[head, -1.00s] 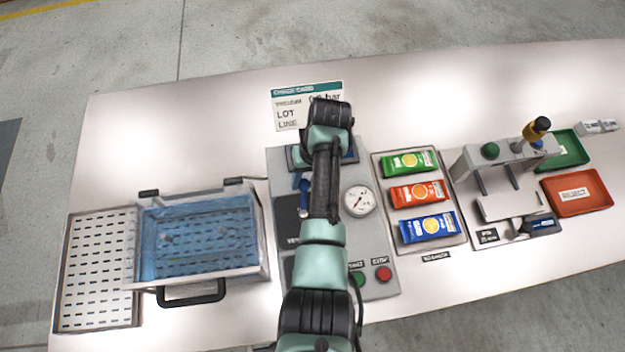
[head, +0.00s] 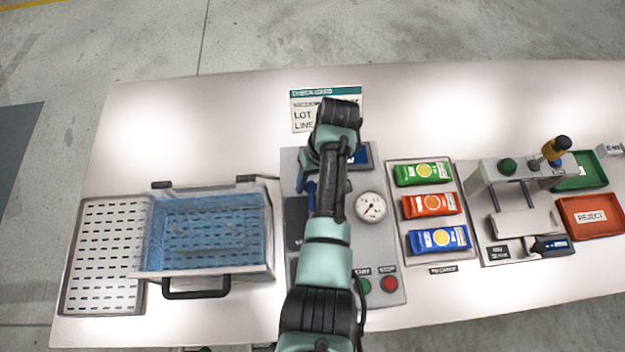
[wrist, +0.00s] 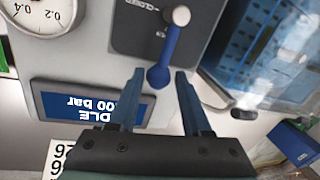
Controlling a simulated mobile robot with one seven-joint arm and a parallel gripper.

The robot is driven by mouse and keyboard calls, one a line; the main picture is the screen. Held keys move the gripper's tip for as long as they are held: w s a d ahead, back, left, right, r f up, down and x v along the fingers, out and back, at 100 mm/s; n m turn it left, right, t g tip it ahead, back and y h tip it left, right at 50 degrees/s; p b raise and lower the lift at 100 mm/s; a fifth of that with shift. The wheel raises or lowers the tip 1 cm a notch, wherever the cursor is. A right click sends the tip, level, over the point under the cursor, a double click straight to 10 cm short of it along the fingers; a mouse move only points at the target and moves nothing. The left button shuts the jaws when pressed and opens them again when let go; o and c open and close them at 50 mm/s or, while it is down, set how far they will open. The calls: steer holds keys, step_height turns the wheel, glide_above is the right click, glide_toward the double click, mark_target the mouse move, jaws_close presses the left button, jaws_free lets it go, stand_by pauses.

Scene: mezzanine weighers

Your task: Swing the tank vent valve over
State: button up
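The tank vent valve is a blue lever with a rounded end on a pale pivot (wrist: 179,15), set on a dark plate marked "CLOSED" in the wrist view. Its lever (wrist: 165,55) points toward my gripper. My gripper (wrist: 160,72) is open, with the rounded lever end between or just beyond its fingertips; contact is not visible. In the head view the blue lever (head: 309,187) shows just left of my arm, which hides my gripper. The clear tank (head: 208,232) holds blue water, left of the grey control panel (head: 292,160).
The panel carries a gauge (head: 371,207), a blue display (wrist: 90,103) reading about "IDLE 0.00 bar", and green and red buttons (head: 389,284). A tray of pouches (head: 437,240) lies right. A perforated tray (head: 100,255) lies left of the tank.

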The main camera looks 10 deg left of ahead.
steer(key=shift+o, duration=1.1)
steer(key=shift+r, duration=0.1)
step_height(320, 180, up, 13)
steer(key=w+d, duration=0.1)
steer(key=d, duration=0.1)
steer(key=shift+f+p, duration=0.2)
steer(key=shift+p, duration=0.15)
steer(key=shift+w+d, duration=0.1)
steer(key=shift+w, duration=0.1)
